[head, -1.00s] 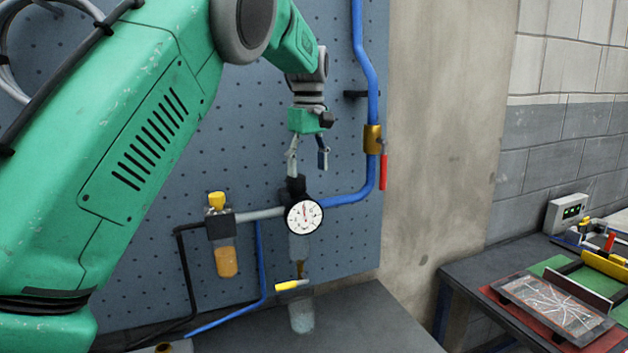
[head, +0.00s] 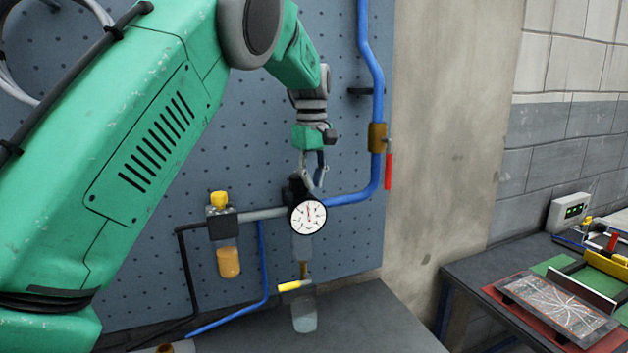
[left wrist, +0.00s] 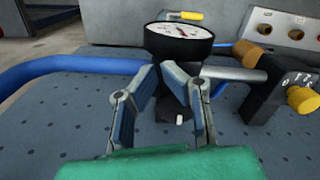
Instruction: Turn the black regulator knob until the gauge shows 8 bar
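The black regulator knob (head: 297,187) sits on top of the regulator, just above and behind the white round gauge (head: 308,217). In the left wrist view the gauge (left wrist: 180,36) is beyond the fingertips, and the black knob (left wrist: 172,107) with a white mark shows between the fingers. Contact cannot be told. My right gripper is not in view.
A blue pipe (head: 370,80) with a brass valve and red handle (head: 388,172) runs right of the gripper. A filter with a yellow knob (head: 218,199) hangs left. A yellow-handled valve (head: 290,286) is below the gauge. A cluttered bench (head: 465,275) stands at right.

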